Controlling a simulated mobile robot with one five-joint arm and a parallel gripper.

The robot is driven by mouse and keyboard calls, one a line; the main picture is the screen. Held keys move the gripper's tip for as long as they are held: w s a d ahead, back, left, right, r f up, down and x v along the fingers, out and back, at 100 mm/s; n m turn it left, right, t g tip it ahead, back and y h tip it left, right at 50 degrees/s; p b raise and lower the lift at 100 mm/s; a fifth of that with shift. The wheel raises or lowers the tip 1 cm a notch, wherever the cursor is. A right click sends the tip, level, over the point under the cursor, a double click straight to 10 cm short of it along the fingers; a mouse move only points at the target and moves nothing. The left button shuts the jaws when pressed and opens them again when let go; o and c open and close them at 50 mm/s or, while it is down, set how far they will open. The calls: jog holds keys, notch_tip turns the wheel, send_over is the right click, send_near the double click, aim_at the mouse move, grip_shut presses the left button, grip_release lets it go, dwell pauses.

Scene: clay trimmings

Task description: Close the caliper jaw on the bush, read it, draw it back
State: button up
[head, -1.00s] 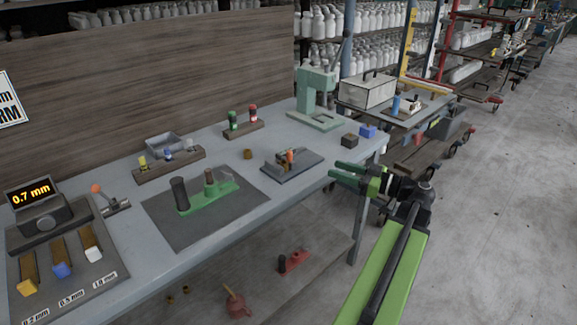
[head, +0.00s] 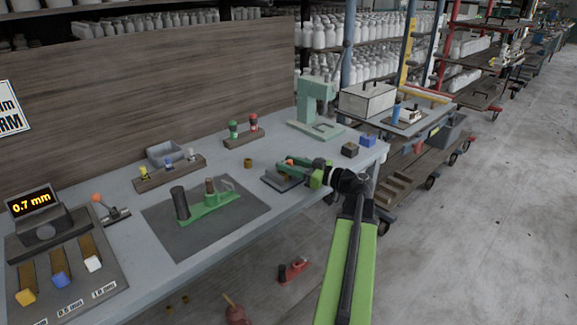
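The device that looks like the caliper is a dark plate (head: 284,183) on the bench with a small orange knob (head: 289,162). The fingers and wrist hide most of the jaw and anything between the jaws. A small brass bush (head: 248,163) stands alone on the bench, left of the plate. A display (head: 32,201) at the far left reads 0.7 mm.
A grey mat (head: 240,222) carries a green fixture (head: 210,207) with a dark post. A peg rack (head: 170,173), a lamp stand (head: 243,137) and a green press (head: 316,105) stand behind. Black (head: 349,150) and blue (head: 367,140) blocks sit to the right.

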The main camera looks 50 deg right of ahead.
grip_shut()
dwell(0.3)
dwell(1.2)
